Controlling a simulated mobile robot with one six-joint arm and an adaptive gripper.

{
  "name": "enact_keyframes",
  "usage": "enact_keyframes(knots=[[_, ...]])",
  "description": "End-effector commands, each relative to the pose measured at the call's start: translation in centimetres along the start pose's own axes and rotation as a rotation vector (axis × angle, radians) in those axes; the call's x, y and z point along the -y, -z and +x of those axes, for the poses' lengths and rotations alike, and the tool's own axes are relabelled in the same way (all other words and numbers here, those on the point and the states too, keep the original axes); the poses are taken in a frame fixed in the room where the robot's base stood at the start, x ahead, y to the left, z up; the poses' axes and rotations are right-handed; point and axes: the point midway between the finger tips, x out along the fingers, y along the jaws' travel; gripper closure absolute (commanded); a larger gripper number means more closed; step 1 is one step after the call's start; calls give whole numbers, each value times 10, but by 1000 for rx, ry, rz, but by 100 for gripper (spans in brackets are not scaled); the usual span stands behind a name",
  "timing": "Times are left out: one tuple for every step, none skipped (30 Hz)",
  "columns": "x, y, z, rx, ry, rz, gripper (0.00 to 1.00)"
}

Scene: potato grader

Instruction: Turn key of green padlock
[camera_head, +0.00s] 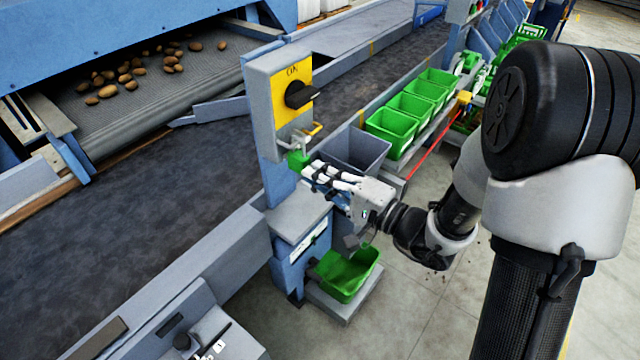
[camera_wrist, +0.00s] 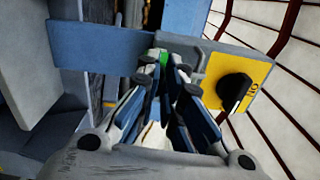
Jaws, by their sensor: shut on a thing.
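The small green padlock (camera_head: 298,160) hangs below the grey switch box with the yellow plate, at the top of the blue post. In the wrist view a sliver of the green padlock (camera_wrist: 163,58) shows between the fingertips. My gripper (camera_head: 308,171) reaches in from the right with its fingertips at the padlock. In the wrist view my gripper (camera_wrist: 165,75) is closed to a narrow gap at the padlock. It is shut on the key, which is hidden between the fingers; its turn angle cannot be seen.
The switch box (camera_head: 262,88) carries a black rotary knob (camera_head: 299,95), which also shows in the wrist view (camera_wrist: 235,90). A grey bin (camera_head: 357,150) stands close behind my gripper. Several green crates (camera_head: 390,124) line the conveyor. A green crate (camera_head: 346,275) sits below.

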Motion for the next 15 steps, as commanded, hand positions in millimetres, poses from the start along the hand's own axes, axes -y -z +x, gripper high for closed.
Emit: enact_keyframes(knots=[[-2, 0, 0, 0, -1, -18, 100], [-2, 0, 0, 0, -1, -28, 100], [-2, 0, 0, 0, -1, -39, 100], [-2, 0, 0, 0, -1, -47, 100], [-2, 0, 0, 0, -1, -54, 100], [-1, 0, 0, 0, -1, -61, 100], [-1, 0, 0, 0, -1, -65, 100], [-1, 0, 0, 0, -1, -69, 100], [-1, 0, 0, 0, -1, -72, 100], [-1, 0, 0, 0, -1, -74, 100], [-1, 0, 0, 0, -1, -76, 100], [-1, 0, 0, 0, -1, -77, 100], [-1, 0, 0, 0, -1, -78, 100], [-1, 0, 0, 0, -1, -78, 100], [0, 0, 0, 0, -1, -78, 100]])
